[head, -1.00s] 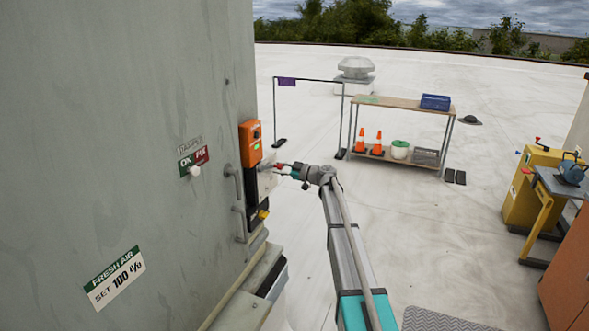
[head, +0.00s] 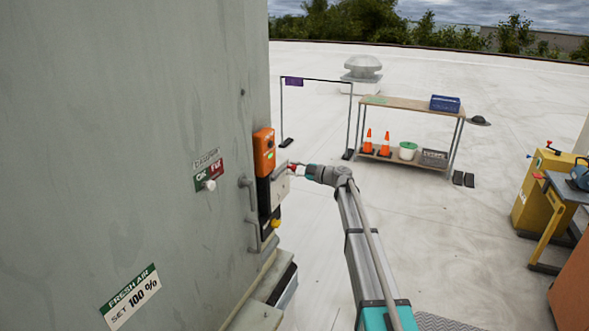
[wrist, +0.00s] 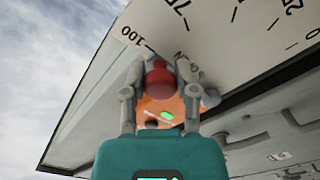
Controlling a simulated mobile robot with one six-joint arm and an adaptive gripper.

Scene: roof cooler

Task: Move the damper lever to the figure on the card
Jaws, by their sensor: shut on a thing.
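The card (head: 130,298) on the grey wall reads "FRESH AIR SET 100 %". The lever's red knob (wrist: 158,77) is between the fingers of my gripper (wrist: 157,82), which is shut on it. The knob is close to the 100 mark on the white scale plate (wrist: 222,32); the exact pointer line is hidden by my fingers. In the head view my gripper (head: 297,170) is at the right edge of the plate, below the orange actuator box (head: 264,152).
A white knob (head: 209,185) with a green and red label and grey handles (head: 251,192) stick out of the wall nearby. A shelf table (head: 405,104) with cones, a yellow cabinet (head: 540,195) and open roof lie away to the right.

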